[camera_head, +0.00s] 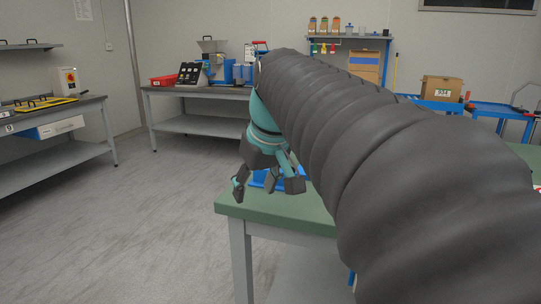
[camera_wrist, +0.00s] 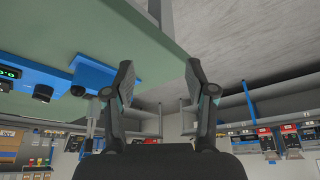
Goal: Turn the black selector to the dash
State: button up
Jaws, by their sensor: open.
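In the wrist view, a blue device (camera_wrist: 92,72) sits against the green table (camera_wrist: 150,30), left of my gripper (camera_wrist: 159,78). It carries two black knobs, one (camera_wrist: 42,93) near a green digital display (camera_wrist: 8,72) and one (camera_wrist: 77,91) nearer my left finger. I cannot tell which is the selector, and no dash mark is readable. My gripper is open and empty, with its fingers apart from the knobs. In the head view, my gripper (camera_head: 267,187) hangs at the green table's (camera_head: 285,215) left corner, with part of the blue device (camera_head: 260,180) behind it. My arm hides most of the tabletop.
A back bench (camera_head: 190,92) holds a red bin (camera_head: 163,80) and a blue machine (camera_head: 222,74). A left bench (camera_head: 50,119) holds yellow trays. A blue cart (camera_head: 437,104) carries a cardboard box (camera_head: 441,89). The floor (camera_head: 150,210) left of the green table is clear.

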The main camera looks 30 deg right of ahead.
jog(key=shift+n, duration=0.3)
jog(key=w+d+r, duration=0.1)
jog(key=d+r, duration=0.1)
jog(key=d, duration=0.2)
jog(key=w+d+r, duration=0.2)
jog(key=d+r, duration=0.1)
jog(key=d, duration=0.1)
jog(key=w+d+r+b, duration=0.1)
jog(key=w+d+r, duration=0.1)
jog(key=d+r, duration=0.1)
jog(key=shift+w+d, duration=0.2)
jog(key=shift+d, duration=0.5)
jog(key=d+r+n+b, duration=0.1)
jog(key=d+r, duration=0.2)
jog(key=d, duration=0.8)
jog(key=shift+y, duration=0.4)
jog(key=b+x, duration=0.2)
jog(key=x, duration=0.2)
jog(key=b+x, duration=0.1)
jog(key=x, duration=0.3)
jog(key=s+b+x, duration=0.1)
jog(key=b+x, duration=0.1)
jog(key=x, duration=0.3)
jog(key=shift+f+b, duration=0.3)
jog(key=shift+f, duration=0.05)
grip_shut()
